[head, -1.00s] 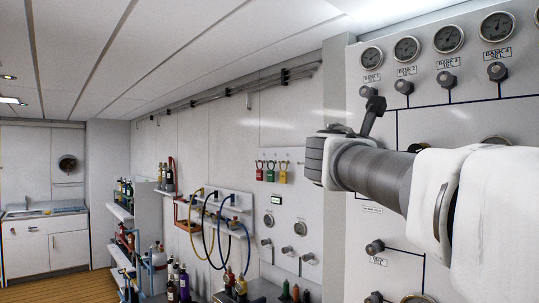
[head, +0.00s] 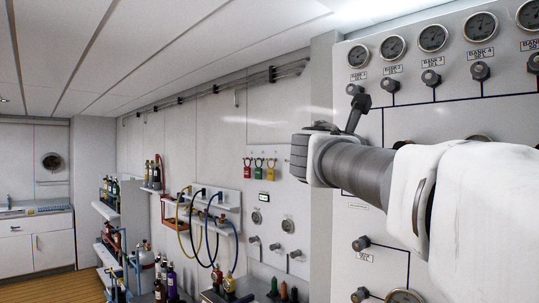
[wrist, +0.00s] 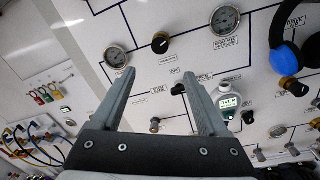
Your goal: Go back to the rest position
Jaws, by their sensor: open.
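My gripper (head: 357,108) shows in the head view at the end of my outstretched arm, in front of the white fill panel (head: 440,118). Only a dark finger shows there, pointing up just below the bank 1 knob in the picture. In the wrist view my gripper (wrist: 159,76) has its two grey fingers wide apart, with nothing between them but the panel face behind. I cannot tell the exact gap to the panel, and no contact is visible.
The panel carries several gauges (head: 433,38) and knobs (head: 431,77). A blue headset (wrist: 286,58) shows at the wrist view's upper right. Hoses (head: 208,225) and bottles (head: 172,282) line the wall to the left. Wooden floor (head: 50,288) shows at lower left.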

